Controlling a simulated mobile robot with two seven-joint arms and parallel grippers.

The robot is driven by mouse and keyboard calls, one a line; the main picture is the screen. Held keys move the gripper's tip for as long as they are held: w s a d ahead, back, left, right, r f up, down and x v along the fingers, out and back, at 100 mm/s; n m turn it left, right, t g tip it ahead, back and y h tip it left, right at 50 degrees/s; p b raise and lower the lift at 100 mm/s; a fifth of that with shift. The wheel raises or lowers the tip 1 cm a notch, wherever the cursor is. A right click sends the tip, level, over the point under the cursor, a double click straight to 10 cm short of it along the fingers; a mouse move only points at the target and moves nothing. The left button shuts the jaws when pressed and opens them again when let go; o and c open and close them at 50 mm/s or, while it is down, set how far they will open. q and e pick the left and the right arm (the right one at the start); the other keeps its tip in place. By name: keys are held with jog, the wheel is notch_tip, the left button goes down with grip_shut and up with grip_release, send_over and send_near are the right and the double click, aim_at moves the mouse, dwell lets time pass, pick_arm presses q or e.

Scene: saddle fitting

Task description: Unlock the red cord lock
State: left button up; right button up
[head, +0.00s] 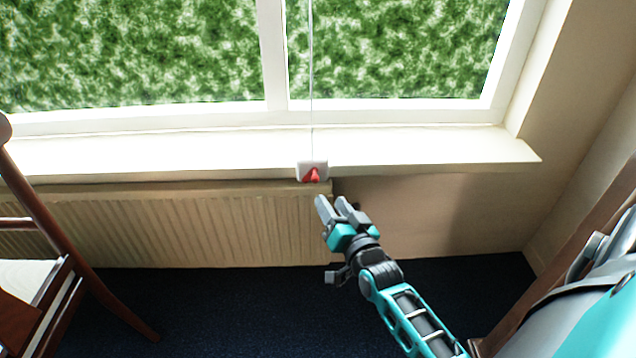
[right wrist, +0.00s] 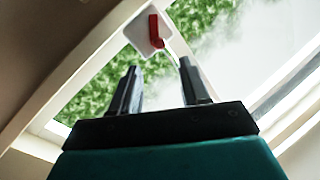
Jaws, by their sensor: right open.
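The red cord lock (head: 312,175) is a small red lever on a white block (head: 305,166) at the front edge of the window sill. A thin cord (head: 311,70) runs up from the block in front of the window. My right gripper (head: 333,203) is just below and slightly right of the lock, apart from it. It is open and empty. In the right wrist view the red lever (right wrist: 155,31) shows beyond the fingertips (right wrist: 159,66), above and between them. My left gripper is not in view.
The white sill (head: 430,148) runs under the window. A ribbed radiator (head: 200,225) is below it. A wooden chair (head: 45,215) stands at the left. A dark wooden piece (head: 560,270) is at the right. The dark blue floor (head: 230,310) is clear in the middle.

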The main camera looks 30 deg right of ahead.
aim_at(314, 177)
jog(key=w+b, duration=0.1)
jog(key=w, duration=0.2)
jog(key=w+d, duration=0.1)
jog(key=w, duration=0.2)
jog(key=w+b, duration=0.1)
jog(key=w, duration=0.2)
jog(key=shift+d+f+b, duration=0.1)
jog(key=shift+d+b, duration=0.2)
jog(key=shift+d, duration=0.1)
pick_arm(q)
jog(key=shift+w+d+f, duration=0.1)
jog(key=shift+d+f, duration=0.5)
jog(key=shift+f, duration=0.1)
pick_arm(e)
jog(key=shift+w+d, duration=0.1)
jog(key=shift+w, duration=0.4)
jog(key=shift+c, duration=0.3)
